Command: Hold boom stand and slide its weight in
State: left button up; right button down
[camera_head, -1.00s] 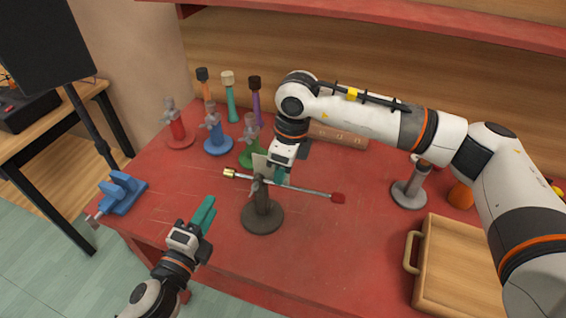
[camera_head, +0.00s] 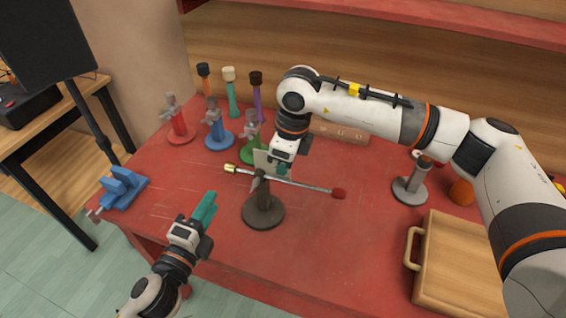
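The boom stand (camera_head: 264,211) stands upright on the red table, with a dark round base and a short post. Its thin silver boom (camera_head: 312,187) lies across the post top, sloping slightly down to the right. I cannot be sure which is the weight. My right gripper (camera_head: 274,165) is over the boom just right of the post; its opening and any contact are unclear. My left gripper (camera_head: 205,209) is left of the stand, apart from it; its finger gap is unclear.
Red, blue and green stands (camera_head: 218,137) and several mallets (camera_head: 230,92) stand at the back left. A blue clamp (camera_head: 123,187) sits at the left edge. A grey stand (camera_head: 411,188), an orange object (camera_head: 461,192) and a wooden case (camera_head: 458,265) are on the right. The front middle is clear.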

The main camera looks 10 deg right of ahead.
aim_at(230, 170)
pick_arm(q)
jog(key=shift+o, duration=0.2)
jog(key=shift+o, duration=0.8)
jog(key=w+d+m, duration=0.2)
jog(key=w+m, duration=0.2)
jog(key=m, duration=0.7)
jog(key=w+d+m, duration=0.2)
jog(key=w+m, duration=0.2)
jog(key=m, duration=0.8)
jog(key=w+d+m, duration=0.3)
jog(key=w+m, duration=0.1)
jog(key=m, duration=0.7)
